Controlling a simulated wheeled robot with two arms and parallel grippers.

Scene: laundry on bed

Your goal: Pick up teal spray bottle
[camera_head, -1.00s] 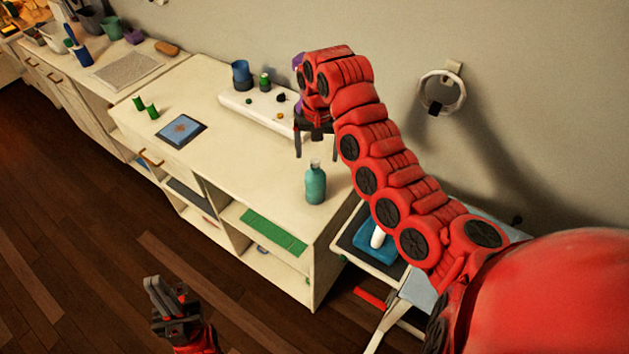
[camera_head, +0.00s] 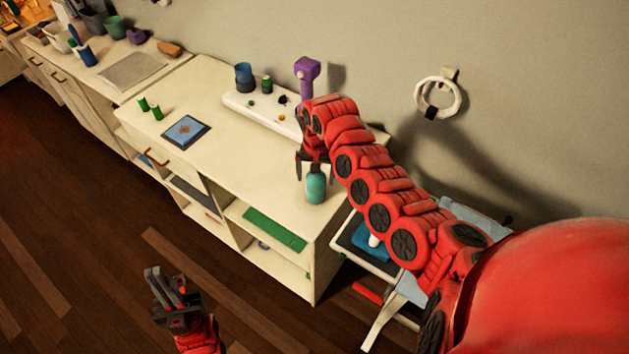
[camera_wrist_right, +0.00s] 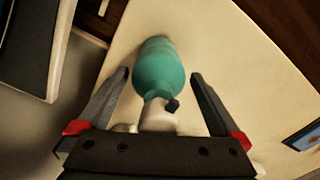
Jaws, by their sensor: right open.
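The teal spray bottle (camera_head: 316,187) stands upright near the front right corner of the white counter. My right gripper (camera_head: 313,166) is right over its top, with its fingers pointing down, and hides the bottle's neck in the head view. In the right wrist view the bottle (camera_wrist_right: 158,70) lies between the two spread fingers of my right gripper (camera_wrist_right: 160,82), with a gap on each side. My left gripper (camera_head: 160,290) is low at the left, over the dark floor and away from the counter; its jaw opening is unclear.
A purple object (camera_head: 307,72) stands behind my right gripper. A small stool (camera_head: 385,262) is beside the counter's right side.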

